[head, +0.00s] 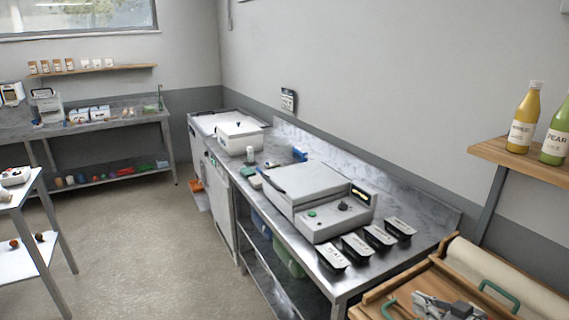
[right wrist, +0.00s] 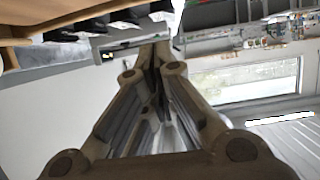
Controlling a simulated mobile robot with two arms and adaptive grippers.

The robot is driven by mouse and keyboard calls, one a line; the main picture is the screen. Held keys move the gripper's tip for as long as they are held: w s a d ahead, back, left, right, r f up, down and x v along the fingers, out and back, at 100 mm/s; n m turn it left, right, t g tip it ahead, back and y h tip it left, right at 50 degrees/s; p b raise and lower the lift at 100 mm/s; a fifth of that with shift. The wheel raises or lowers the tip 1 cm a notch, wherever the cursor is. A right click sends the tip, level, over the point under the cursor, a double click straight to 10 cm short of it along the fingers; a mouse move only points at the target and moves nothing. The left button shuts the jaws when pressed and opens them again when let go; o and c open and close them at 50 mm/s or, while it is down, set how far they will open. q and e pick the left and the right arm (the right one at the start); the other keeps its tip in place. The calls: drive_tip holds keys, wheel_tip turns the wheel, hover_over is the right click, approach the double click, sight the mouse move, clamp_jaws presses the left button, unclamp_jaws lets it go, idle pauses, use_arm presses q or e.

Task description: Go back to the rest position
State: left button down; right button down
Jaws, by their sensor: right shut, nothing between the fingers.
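My right gripper (head: 447,306) shows as a grey shape at the bottom right edge of the head view, over the wooden tray (head: 420,285) with green handles. In the right wrist view its fingers (right wrist: 155,58) come together at the tips, shut with nothing between them. Its lower part is cut off by the frame in the head view. My left gripper is in neither view.
A steel counter (head: 400,262) carries a grey press-like appliance (head: 310,190) and several black labelled containers (head: 357,247). Two bottles, orange (head: 525,118) and green (head: 555,135), stand on a wall shelf. Open floor (head: 165,250) lies left of the counter.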

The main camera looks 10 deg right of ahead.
drive_tip(key=s+a+f+m+g+h, duration=0.1)
drive_tip(key=s+a+f+g+h, duration=0.1)
drive_tip(key=s+a+f, duration=0.4)
drive_tip(key=s+a+f+g+h, duration=0.1)
drive_tip(key=s+a+f, duration=0.25)
drive_tip(key=a, duration=0.55)
drive_tip(key=s+a+m+g+h, duration=0.1)
drive_tip(key=s+a+g, duration=0.15)
drive_tip(key=s, duration=0.65)
drive_tip(key=s+a+m+g+h, duration=0.1)
drive_tip(key=s+g, duration=0.3)
drive_tip(key=s, duration=0.5)
wheel_tip(320, 180, down, 31)
drive_tip(key=s+g+b, duration=0.1)
drive_tip(key=s+b, duration=0.1)
drive_tip(key=b, duration=0.3)
drive_tip(key=s+d+f+n+g+b, duration=0.1)
drive_tip(key=s+d+f+b, duration=0.2)
drive_tip(key=s+f, duration=1.3)
wheel_tip(320, 180, down, 4)
drive_tip(key=shift+s+r+b, duration=0.2)
drive_tip(key=shift+r+b, duration=0.05)
drive_tip(key=shift+b, duration=0.2)
